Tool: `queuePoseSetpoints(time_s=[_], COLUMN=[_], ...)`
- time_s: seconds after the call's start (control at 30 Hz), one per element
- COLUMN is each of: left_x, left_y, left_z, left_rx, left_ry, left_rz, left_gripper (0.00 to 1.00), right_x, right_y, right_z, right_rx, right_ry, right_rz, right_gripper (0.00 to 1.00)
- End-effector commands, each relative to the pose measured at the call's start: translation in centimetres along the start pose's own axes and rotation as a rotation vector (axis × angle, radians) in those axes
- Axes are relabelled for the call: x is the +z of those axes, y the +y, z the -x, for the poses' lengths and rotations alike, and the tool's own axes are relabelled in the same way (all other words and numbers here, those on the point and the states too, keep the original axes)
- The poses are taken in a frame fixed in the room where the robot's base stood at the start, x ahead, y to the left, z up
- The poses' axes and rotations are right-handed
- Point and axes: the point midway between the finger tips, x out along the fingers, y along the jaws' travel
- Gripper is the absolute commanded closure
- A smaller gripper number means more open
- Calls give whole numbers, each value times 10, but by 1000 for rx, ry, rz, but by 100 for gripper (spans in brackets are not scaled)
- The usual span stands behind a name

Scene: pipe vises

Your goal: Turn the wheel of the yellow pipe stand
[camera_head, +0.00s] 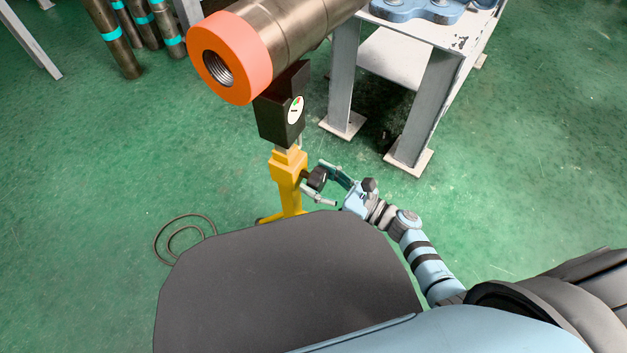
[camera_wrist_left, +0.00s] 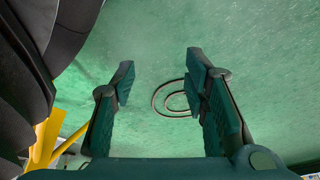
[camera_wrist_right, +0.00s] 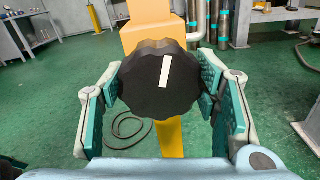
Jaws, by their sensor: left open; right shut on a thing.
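The yellow pipe stand (camera_head: 288,182) stands upright on the green floor, with a black head and a round gauge on top. Its wheel (camera_wrist_right: 159,82) is a black scalloped knob with a white mark, tilted a little right of vertical. The wheel also shows small in the head view (camera_head: 317,178). My right gripper (camera_wrist_right: 160,90) has its fingers on both sides of the wheel and is shut on it. It also shows in the head view (camera_head: 328,183). My left gripper (camera_wrist_left: 160,85) is open and empty above the floor; in the head view it is out of sight.
A thick metal pipe with an orange end collar (camera_head: 232,62) lies above the stand. A grey metal table (camera_head: 440,40) stands behind at the right. Several pipes with teal bands (camera_head: 112,32) stand at the upper left. A cable loop (camera_head: 182,236) lies on the open floor at the left.

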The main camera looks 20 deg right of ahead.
Motion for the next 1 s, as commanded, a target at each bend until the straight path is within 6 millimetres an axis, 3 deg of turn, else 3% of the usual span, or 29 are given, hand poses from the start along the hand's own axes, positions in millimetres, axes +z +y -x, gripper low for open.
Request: queuePoseSetpoints(time_s=[0.5,1.0], left_x=[12,9], left_y=[-2,-3], left_z=[-3,-6], left_rx=[-3,-4], left_ry=[4,16], left_rz=[9,12], left_gripper=[59,59], right_x=[1,0], right_y=[-2,-2], right_z=[-1,-1], right_rx=[-4,-3], right_ry=[0,0], right_rz=[-403,-538], right_gripper=[72,72])
